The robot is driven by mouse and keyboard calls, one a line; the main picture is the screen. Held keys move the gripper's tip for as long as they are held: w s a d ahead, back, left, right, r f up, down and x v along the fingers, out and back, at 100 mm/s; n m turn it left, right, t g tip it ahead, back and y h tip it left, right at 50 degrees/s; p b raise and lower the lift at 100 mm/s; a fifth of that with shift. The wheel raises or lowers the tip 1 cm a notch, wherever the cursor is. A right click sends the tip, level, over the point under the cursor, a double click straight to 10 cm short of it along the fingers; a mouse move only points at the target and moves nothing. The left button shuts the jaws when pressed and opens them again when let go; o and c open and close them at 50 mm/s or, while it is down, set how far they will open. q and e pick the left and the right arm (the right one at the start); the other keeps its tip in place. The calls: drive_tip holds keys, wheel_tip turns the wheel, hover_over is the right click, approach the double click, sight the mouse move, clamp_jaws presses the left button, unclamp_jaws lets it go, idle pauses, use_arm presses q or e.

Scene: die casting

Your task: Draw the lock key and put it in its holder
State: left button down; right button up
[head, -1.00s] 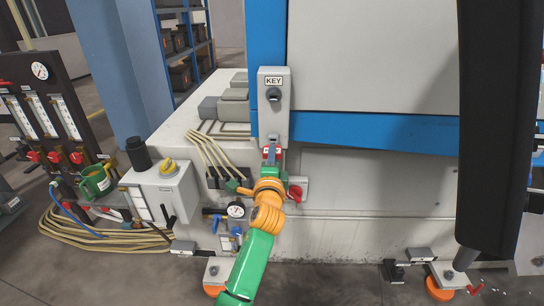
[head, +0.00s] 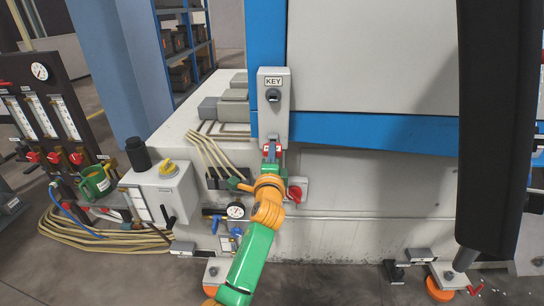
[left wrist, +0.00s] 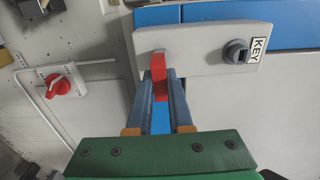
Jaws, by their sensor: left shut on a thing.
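A grey box (head: 273,125) labelled KEY is mounted on the blue frame of the machine. It carries a dark round lock with a slot (head: 273,95); the same lock (left wrist: 237,52) is at the right of the box in the left wrist view. My left gripper (head: 271,150) is at the lower end of the box. Its fingers (left wrist: 161,85) are shut on a red piece (left wrist: 158,66), apparently the lock key, which overlaps the box face. I cannot tell whether it is seated in the box or clear of it. My right gripper is not in view.
A red rotary switch (head: 295,192) sits close to the right of my left wrist. Beige hoses (head: 210,150), a gauge (head: 235,210) and a grey box with a yellow knob (head: 168,167) are to the left. A large dark upright shape (head: 500,110) fills the right.

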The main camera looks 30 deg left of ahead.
use_arm(q)
drive_tip(key=shift+b+x, duration=0.35)
drive_tip(key=shift+x, duration=0.65)
drive_tip(key=c, duration=0.7)
unclamp_jaws()
drive_tip(key=shift+c, duration=0.2)
drive_tip(key=v, duration=0.7)
